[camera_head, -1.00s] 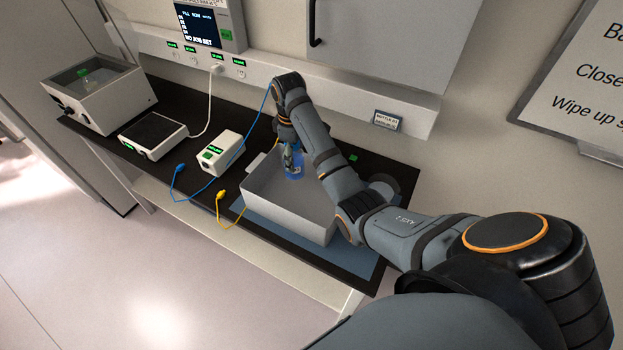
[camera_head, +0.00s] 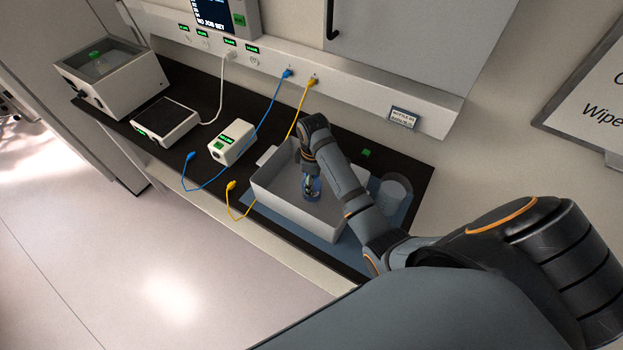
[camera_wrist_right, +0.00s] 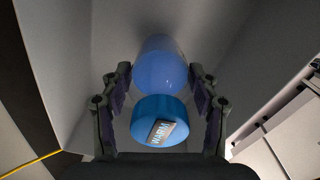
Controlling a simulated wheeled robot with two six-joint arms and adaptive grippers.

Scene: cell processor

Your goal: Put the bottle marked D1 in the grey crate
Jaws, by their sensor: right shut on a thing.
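The blue bottle (camera_head: 311,192) is inside the outline of the grey crate (camera_head: 285,210), near its middle. My right gripper (camera_head: 309,172) reaches down from above and is shut on the bottle. In the right wrist view, the bottle's blue cap (camera_wrist_right: 159,120) lies between the two fingers of the right gripper (camera_wrist_right: 160,98), and the bottle body (camera_wrist_right: 160,68) extends beyond it. The cap tag seems to read "WARM"; no D1 mark is legible. I cannot tell whether the bottle touches the crate floor. My left gripper is not in view.
The crate stands on a blue mat (camera_head: 335,232) on the black bench. A clear round container (camera_head: 394,190) is right of it. A white box (camera_head: 232,143), a dark-topped device (camera_head: 166,118) and an open bath with a green-capped bottle (camera_head: 97,62) stand left. Blue and yellow cables trail nearby.

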